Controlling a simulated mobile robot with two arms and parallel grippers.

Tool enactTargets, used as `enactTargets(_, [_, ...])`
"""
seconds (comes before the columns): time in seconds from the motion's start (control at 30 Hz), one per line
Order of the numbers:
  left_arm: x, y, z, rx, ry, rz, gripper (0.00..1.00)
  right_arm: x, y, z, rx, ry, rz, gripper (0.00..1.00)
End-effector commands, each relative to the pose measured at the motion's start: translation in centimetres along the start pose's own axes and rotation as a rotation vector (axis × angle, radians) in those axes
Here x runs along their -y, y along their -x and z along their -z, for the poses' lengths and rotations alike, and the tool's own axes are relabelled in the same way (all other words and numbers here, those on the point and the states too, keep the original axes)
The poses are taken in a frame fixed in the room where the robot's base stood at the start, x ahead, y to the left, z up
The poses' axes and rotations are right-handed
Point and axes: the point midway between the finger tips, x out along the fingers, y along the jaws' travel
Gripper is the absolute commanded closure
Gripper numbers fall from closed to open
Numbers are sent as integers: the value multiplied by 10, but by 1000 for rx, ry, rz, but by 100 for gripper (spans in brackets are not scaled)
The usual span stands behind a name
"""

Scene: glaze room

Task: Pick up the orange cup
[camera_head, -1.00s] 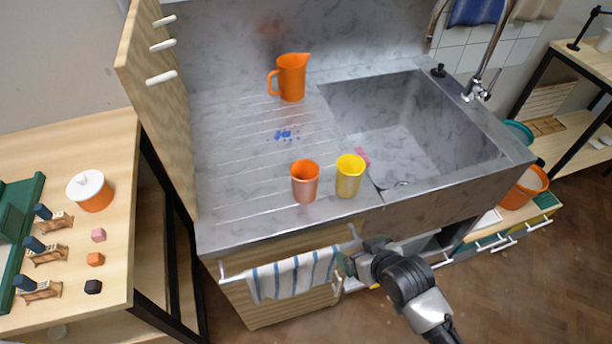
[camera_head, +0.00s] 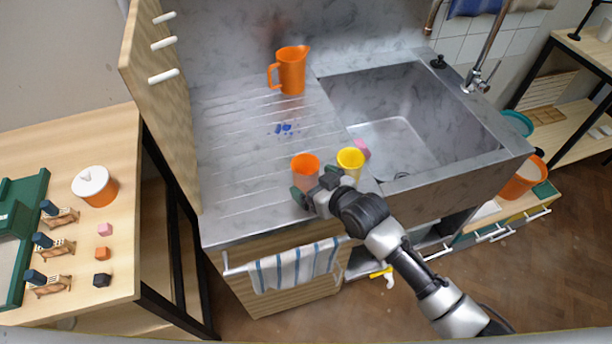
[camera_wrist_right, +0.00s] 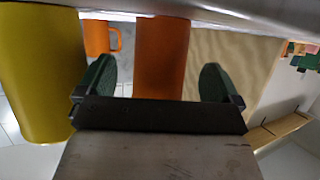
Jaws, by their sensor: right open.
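The orange cup (camera_head: 305,162) stands upright on the drainboard, left of the yellow cup (camera_head: 350,158). My right gripper (camera_head: 315,187) is at its near side and hides its lower part in the head view. In the right wrist view, the orange cup (camera_wrist_right: 161,55) appears between the open green fingers of the right gripper (camera_wrist_right: 156,84), with a gap on each side. I cannot tell how far the fingers reach around it. The yellow cup (camera_wrist_right: 42,70) is close outside the left finger there. My left gripper is not in view.
An orange jug (camera_head: 292,72) stands at the back of the drainboard, with blue bits (camera_head: 284,129) in front of it. The sink (camera_head: 420,115) is to the right. A striped towel (camera_head: 295,268) hangs below the counter's front edge.

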Motion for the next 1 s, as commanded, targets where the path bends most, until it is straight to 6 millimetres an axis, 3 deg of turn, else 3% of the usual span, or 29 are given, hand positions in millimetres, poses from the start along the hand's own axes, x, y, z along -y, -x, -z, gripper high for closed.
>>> enactTargets(0.2, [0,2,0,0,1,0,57,0,-25,1,0,0,1,5])
enactTargets(0.47, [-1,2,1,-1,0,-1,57,0,-27,0,1,1,0,5])
enactTargets(0.83, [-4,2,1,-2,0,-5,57,0,-27,0,1,1,0,61])
enactTargets(1.0, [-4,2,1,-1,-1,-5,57,0,-27,0,0,1,0,61])
